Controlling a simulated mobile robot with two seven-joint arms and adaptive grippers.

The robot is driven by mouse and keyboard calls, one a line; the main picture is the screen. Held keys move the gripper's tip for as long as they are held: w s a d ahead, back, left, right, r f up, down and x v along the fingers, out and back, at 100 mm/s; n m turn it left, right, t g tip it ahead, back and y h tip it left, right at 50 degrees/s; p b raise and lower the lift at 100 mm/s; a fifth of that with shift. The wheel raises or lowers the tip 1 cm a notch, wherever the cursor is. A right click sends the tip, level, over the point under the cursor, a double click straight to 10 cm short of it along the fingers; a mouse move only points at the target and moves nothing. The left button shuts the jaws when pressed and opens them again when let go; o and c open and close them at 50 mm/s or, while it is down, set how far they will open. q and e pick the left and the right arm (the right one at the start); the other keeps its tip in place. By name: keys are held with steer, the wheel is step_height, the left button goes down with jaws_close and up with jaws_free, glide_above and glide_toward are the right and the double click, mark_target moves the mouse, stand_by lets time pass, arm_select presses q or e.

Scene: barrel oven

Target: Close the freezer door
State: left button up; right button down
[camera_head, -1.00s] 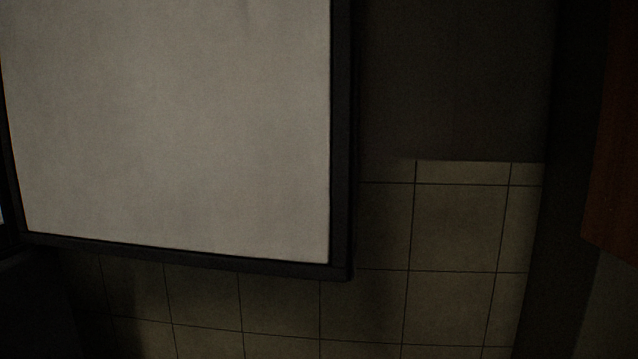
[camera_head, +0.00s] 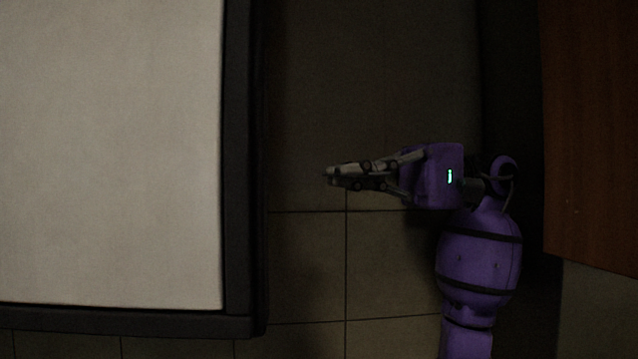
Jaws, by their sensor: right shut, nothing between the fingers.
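The large pale panel with a dark frame (camera_head: 110,150) fills the left of the head view and looks like the freezer door. Its dark right edge (camera_head: 240,170) stands upright and its bottom edge runs low across the picture. My right gripper (camera_head: 330,176), on a purple arm, points left towards that edge. Its fingers are shut and empty, with a visible gap between the fingertips and the door's edge. The freezer's inside does not show, so I cannot tell how far the door is open. My left gripper is out of view.
A tiled floor (camera_head: 305,290) lies below the door and around my right arm. A reddish-brown wooden panel (camera_head: 590,130) stands at the right, close to my right arm. The scene is dim, and a dark upright strip (camera_head: 508,70) lies left of the wooden panel.

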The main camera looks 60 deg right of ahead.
arm_select(q)
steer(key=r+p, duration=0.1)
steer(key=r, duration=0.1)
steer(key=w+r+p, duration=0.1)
steer(key=p, duration=0.1)
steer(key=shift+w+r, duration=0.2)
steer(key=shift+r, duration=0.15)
arm_select(e)
steer(key=w+a, duration=0.3)
steer(key=a, duration=0.7)
steer(key=shift+w, duration=0.15)
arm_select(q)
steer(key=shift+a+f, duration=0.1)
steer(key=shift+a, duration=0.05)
arm_select(e)
steer(key=shift+a+f, duration=0.1)
steer(key=shift+a, duration=0.1)
